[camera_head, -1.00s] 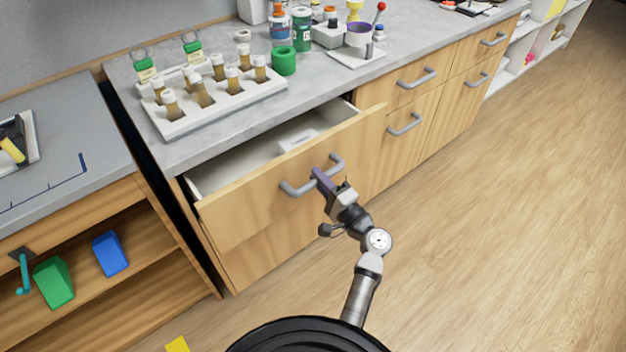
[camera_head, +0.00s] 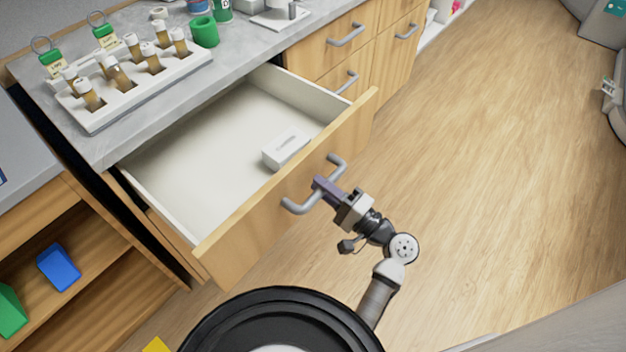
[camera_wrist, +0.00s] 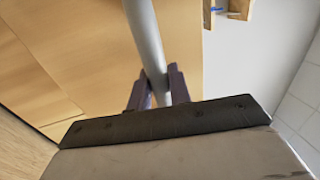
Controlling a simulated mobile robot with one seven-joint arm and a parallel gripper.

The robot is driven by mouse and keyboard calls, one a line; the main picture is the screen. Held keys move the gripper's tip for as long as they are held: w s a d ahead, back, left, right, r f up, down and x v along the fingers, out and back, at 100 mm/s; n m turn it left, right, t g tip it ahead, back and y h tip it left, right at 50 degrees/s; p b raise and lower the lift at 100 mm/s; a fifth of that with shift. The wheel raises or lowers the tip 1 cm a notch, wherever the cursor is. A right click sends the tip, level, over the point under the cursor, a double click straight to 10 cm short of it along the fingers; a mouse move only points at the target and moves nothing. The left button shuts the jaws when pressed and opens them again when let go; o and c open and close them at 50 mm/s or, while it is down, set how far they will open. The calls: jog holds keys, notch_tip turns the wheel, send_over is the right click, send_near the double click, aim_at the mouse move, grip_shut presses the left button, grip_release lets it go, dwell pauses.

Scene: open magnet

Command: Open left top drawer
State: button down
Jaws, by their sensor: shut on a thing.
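The left top drawer (camera_head: 200,150) is pulled far out of the cabinet in the head view, its white inside showing. A small white box (camera_head: 286,149) lies in it near the front. The wooden drawer front carries a grey bar handle (camera_head: 297,206). My gripper (camera_head: 322,187) is shut on the middle of this handle. In the wrist view the handle bar (camera_wrist: 146,40) runs between the two purple fingers of my gripper (camera_wrist: 158,90).
On the grey counter (camera_head: 125,140) stands a white rack (camera_head: 150,85) of brown vials, with a green cup (camera_head: 204,31) beside it. Other drawers with grey handles (camera_head: 345,36) are at the right. Wooden floor (camera_head: 480,170) is clear to the right.

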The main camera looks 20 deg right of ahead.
jog(key=shift+s+d, duration=0.15)
jog(key=c, duration=1.3)
grip_release()
jog(key=shift+c, duration=0.2)
jog(key=b+v, duration=0.3)
jog(key=v, duration=1)
jog(key=shift+s+d, duration=0.2)
jog(key=shift+s, duration=0.1)
